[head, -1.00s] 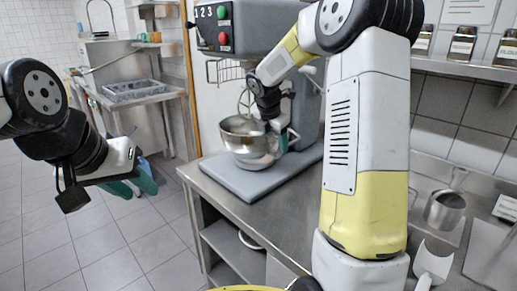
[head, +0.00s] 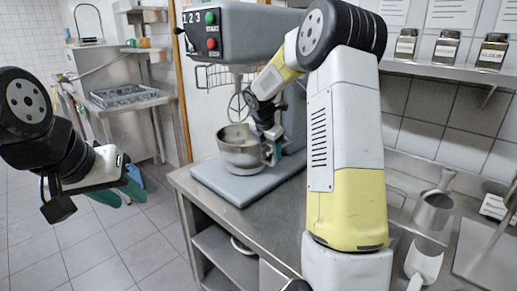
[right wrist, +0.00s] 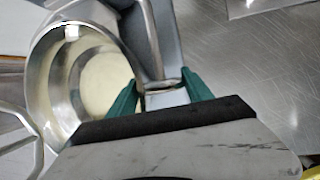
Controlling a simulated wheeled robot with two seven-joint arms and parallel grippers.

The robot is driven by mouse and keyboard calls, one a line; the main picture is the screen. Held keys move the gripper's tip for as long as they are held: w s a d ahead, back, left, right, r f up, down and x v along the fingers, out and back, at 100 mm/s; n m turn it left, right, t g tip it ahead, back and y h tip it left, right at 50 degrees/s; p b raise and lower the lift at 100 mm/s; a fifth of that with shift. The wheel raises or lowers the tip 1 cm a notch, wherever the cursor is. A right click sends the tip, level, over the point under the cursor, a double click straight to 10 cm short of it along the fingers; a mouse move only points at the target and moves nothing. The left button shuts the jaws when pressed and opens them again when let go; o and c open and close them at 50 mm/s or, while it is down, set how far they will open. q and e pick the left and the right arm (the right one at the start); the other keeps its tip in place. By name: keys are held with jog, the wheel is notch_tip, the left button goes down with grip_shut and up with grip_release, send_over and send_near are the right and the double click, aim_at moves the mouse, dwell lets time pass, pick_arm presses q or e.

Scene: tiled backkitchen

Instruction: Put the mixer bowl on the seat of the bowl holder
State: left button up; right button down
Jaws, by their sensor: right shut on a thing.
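The mixer bowl (head: 238,158) is a shiny steel bowl under the whisk (head: 238,106) of the grey mixer (head: 250,30). It looks roughly upright, just over the mixer's flat base (head: 222,182). My right gripper (head: 272,150) is at the bowl's right side. In the right wrist view, my right gripper (right wrist: 160,95) has its green fingers shut on a metal part at the bowl's side, beside the bowl rim (right wrist: 42,80). The bowl holder's seat is not clearly seen; I cannot tell whether the bowl touches it. My left gripper (head: 122,192) is open and empty, away from the bench.
The steel bench (head: 225,218) carries the mixer. Jars (head: 446,48) stand on the wall shelf. A sink table (head: 125,98) is at the back left. The floor at left is free.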

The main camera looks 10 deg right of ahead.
jog(key=shift+c, duration=2.2)
grip_release()
jog(key=v, duration=1.2)
jog(key=s+a+m+t+y, duration=0.1)
jog(key=s+a+m+y, duration=0.1)
jog(key=s+m, duration=1)
jog(key=s+a+r+m+t+y, duration=0.1)
jog(key=s+a+m+y, duration=0.2)
jog(key=s+m, duration=0.9)
jog(key=s+a, duration=0.1)
jog(key=s, duration=0.6)
